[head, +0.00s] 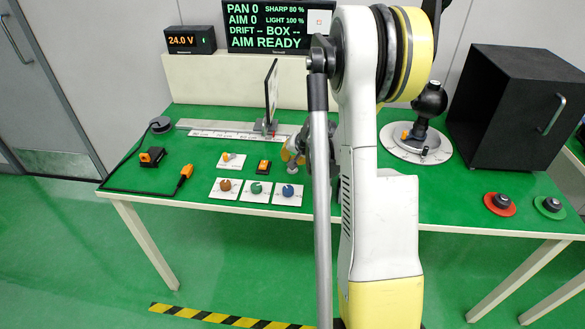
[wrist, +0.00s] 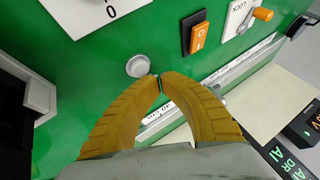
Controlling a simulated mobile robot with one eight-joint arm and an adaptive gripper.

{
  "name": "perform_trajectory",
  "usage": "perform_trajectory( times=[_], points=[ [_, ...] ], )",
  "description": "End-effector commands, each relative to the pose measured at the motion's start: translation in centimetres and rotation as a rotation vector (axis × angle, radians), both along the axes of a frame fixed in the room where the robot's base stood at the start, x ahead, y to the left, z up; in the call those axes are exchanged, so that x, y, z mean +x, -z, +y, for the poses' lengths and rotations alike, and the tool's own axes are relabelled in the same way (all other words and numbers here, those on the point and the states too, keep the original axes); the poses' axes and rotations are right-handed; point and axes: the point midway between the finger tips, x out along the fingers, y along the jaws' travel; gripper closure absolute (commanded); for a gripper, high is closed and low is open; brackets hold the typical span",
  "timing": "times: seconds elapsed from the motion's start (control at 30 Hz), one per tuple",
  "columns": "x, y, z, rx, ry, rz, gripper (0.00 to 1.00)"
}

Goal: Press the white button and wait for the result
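The white button (wrist: 138,65) is a small round pale disc on the green table top in the wrist view. My gripper (wrist: 158,82) has its two orange fingers brought together at the tips, with nothing between them. The fingertips appear just beside the button; I cannot tell whether they touch it. In the head view my gripper (head: 290,153) is low over the table, partly hidden by my arm. The black display (head: 279,27) reads PAN 0, AIM 0, SHARP 80 %, LIGHT 100 %, DRIFT --, BOX -- and AIM READY.
An orange rocker switch (wrist: 198,35) and a LOCK lever (wrist: 262,14) are near my fingers. Three coloured knobs (head: 258,189) line the front edge. A black box (head: 512,95) stands at right, beside a gimbal camera (head: 428,105). A meter (head: 190,40) reads 24.0 V.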

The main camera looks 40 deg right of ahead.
Motion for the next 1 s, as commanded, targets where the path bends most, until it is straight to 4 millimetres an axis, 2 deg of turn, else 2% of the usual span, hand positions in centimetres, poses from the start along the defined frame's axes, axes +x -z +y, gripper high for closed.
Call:
perform_trajectory(
  times=[0.4,1.0],
  points=[
    [0.0,0.9,0.0,0.000,0.000,0.000,1.00],
    [0.0,1.1,0.0,0.000,0.000,0.000,1.00]
  ],
)
